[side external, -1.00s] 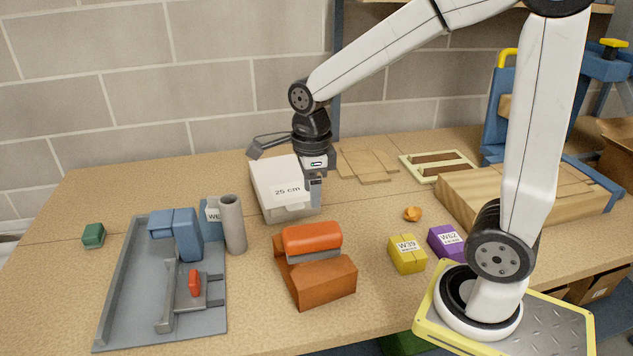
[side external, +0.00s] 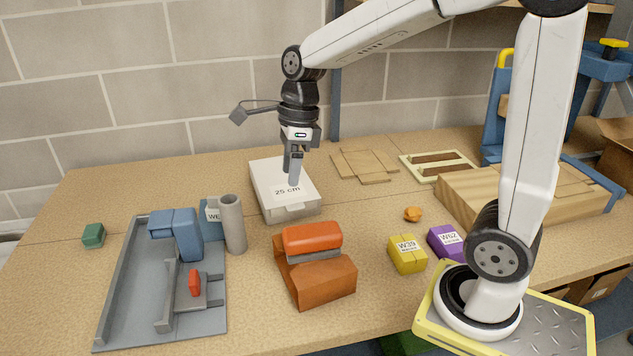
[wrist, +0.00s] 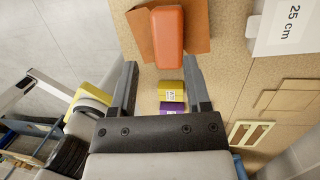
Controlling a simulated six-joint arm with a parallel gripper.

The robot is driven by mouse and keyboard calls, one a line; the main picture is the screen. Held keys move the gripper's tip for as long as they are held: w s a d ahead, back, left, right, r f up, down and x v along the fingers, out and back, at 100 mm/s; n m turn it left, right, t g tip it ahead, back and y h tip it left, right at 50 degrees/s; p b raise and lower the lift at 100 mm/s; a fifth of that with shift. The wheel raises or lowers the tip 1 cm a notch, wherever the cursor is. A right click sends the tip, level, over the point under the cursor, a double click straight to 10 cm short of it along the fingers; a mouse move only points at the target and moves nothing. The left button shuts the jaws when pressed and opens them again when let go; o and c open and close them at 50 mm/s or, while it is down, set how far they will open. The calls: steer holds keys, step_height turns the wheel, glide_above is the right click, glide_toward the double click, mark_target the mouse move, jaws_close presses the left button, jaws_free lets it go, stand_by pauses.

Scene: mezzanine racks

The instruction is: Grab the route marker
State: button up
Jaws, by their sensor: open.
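Labelled blocks stand on the bench: a yellow one marked W39 (side external: 407,254), a purple one marked W62 (side external: 446,242), and a blue one with a partly hidden label (side external: 213,216) behind a grey cylinder. I cannot tell which is the route marker. My gripper (side external: 292,180) is open and empty, pointing down above the white 25 cm box, left of and behind the yellow and purple blocks. In the wrist view, the yellow block (wrist: 171,91) and purple block (wrist: 172,109) show between the fingers (wrist: 160,68), farther off than the fingertips.
The white box (side external: 300,210) is beneath my gripper. An orange-brown object (side external: 325,282) lies in front of it. A grey tray with a blue and grey fixture (side external: 118,285) is at left, beside a green block (side external: 93,235). A small orange piece (side external: 413,214) lies behind the yellow block.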

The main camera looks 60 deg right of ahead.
mark_target(216, 207)
steer(key=w+d+m+t+y, duration=0.2)
steer(key=w+d+t, duration=0.25)
steer(key=w, duration=0.65)
steer(key=w+d+m+t+y, duration=0.1)
steer(key=w+d+t+y, duration=0.4)
steer(key=w, duration=0.7)
steer(key=f, duration=0.6)
steer(key=a+f+t+h, duration=0.1)
steer(key=f, duration=0.5)
steer(key=f+h, duration=0.1)
steer(key=f, duration=0.5)
steer(key=shift+s+a+f+t, duration=0.15)
steer(key=shift+a+f+t, duration=0.15)
steer(key=shift+f, duration=0.1)
steer(key=shift+x, duration=1.35)
steer(key=shift+x, duration=2.55)
steer(key=shift+d+f, duration=0.1)
jaws_close()
